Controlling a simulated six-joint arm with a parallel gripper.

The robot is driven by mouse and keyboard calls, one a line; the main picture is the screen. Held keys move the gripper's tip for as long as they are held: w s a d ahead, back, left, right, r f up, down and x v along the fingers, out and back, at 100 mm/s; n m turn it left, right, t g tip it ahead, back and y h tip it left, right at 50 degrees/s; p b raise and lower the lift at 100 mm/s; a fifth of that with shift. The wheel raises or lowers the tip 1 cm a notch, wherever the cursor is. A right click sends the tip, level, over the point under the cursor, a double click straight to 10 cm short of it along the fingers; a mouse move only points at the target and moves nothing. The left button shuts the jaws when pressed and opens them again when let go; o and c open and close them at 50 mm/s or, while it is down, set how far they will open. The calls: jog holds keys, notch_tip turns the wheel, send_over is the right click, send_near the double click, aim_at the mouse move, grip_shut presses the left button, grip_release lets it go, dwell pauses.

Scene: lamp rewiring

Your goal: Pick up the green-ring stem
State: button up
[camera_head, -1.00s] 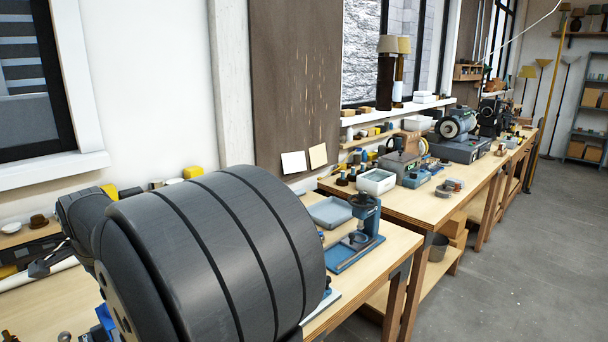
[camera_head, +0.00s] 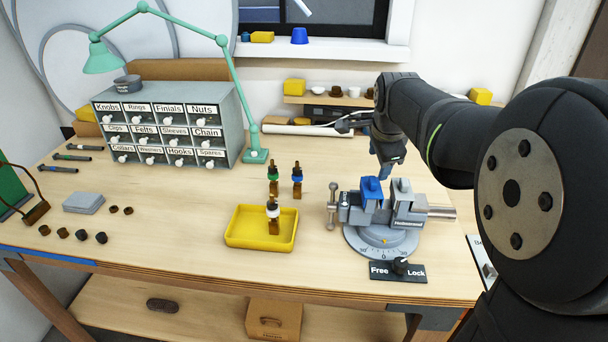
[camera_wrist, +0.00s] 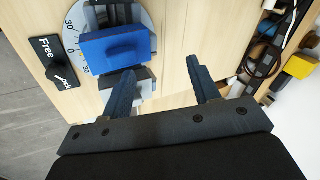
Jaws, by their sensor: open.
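The green-ring stem (camera_head: 273,182) stands upright on the bench behind the yellow tray, with a dark top and brown base. The blue-ring stem (camera_head: 297,182) stands just to its right. A stem with a pale ring (camera_head: 273,212) stands in the yellow tray (camera_head: 240,237). My gripper (camera_head: 384,172) is above and behind the vise, right of the stems and apart from them. In the wrist view its two fingers are spread with nothing between them (camera_wrist: 163,86). No stem shows in the wrist view.
The vise (camera_head: 382,238) with blue and grey jaws stands right of the tray; its blue block (camera_wrist: 116,50) is close in the wrist view. A Free/Lock switch (camera_head: 398,270) sits in front. A labelled drawer cabinet (camera_head: 170,130) and green lamp (camera_head: 254,155) stand behind left.

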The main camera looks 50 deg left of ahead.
jog(key=shift+a+r+n, duration=0.25)
jog(key=shift+a+n, duration=0.05)
jog(key=s+a+r+n+g, duration=0.2)
jog(key=s+a+n, duration=0.2)
jog(key=a+n, duration=0.75)
jog(key=n+g+h, duration=0.1)
jog(key=n+h, duration=0.1)
jog(key=n, duration=1)
send_near(273, 168)
jog(key=f, duration=0.7)
jog(key=shift+a+f, duration=0.2)
jog(key=shift+a, duration=0.1)
jog(key=shift+w+a+f, duration=0.1)
jog(key=shift+a+f, duration=0.1)
jog(key=shift+f, duration=0.65)
jog(key=shift+w+a+f, duration=0.1)
jog(key=shift+a+f, duration=0.1)
jog(key=shift+f, duration=0.7)
jog(key=shift+a+f, duration=0.2)
jog(key=shift+f, duration=0.65)
grip_shut()
